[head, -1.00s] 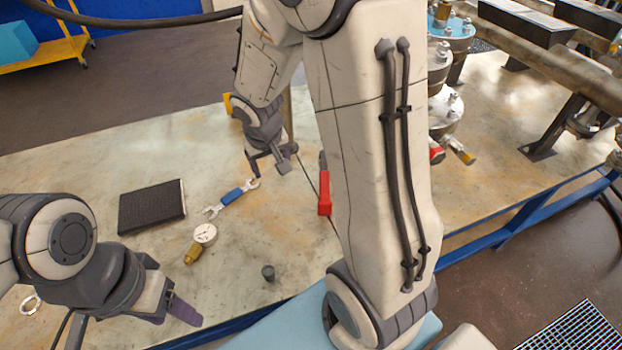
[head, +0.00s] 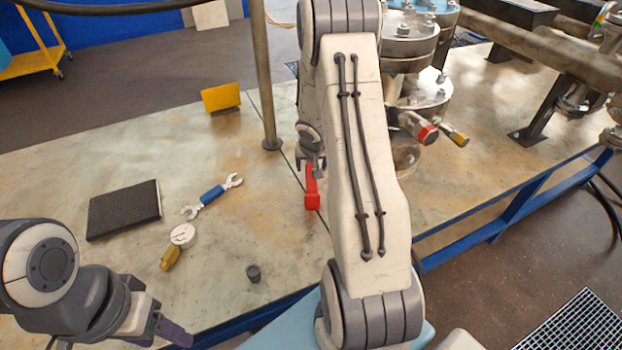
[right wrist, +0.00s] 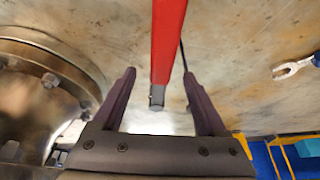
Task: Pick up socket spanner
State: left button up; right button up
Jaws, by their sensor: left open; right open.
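The socket spanner appears to be the red tool (head: 312,190) lying on the table beside my right forearm, which hides part of it. In the right wrist view the red bar (right wrist: 166,38) ends in a grey metal tip between the fingers. My right gripper (right wrist: 158,76) is open, with one finger on each side of the tool and a gap on both sides. In the head view the right gripper (head: 312,166) is at the tool's far end, partly hidden. My left gripper (head: 176,334) is open and empty at the front left.
A blue-handled open-ended spanner (head: 212,195), a black pad (head: 124,209), a gauge (head: 182,236) and a small dark cylinder (head: 253,273) lie to the left. A yellow plate (head: 221,98) and a post (head: 265,80) stand behind. Flanged vessels (head: 410,50) stand close on the right.

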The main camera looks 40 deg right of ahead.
aim_at(310, 173)
jog(key=b+x, duration=0.1)
jog(key=x, duration=0.2)
jog(key=shift+f, duration=0.45)
grip_shut()
jog(key=shift+w+r, duration=0.1)
dwell(0.9)
